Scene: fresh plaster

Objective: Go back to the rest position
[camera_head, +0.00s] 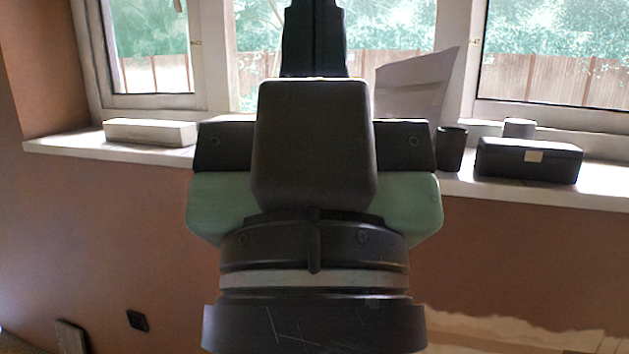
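My gripper (315,38) is in the middle of the view, seen from behind, with its black fingers pointing up in front of the window. The two fingers lie side by side with only a thin seam between them, so it looks shut. I see nothing held in it, though the fingertips run to the top edge of the picture. The gripper's body hides the middle of the window sill (75,146).
A pale box (150,132) stands on the sill at left. At right are a dark cup (451,149), a black box (528,161) with a light label, a small grey cup (519,128) and a leaning pale sheet (412,88). Brown wall lies below.

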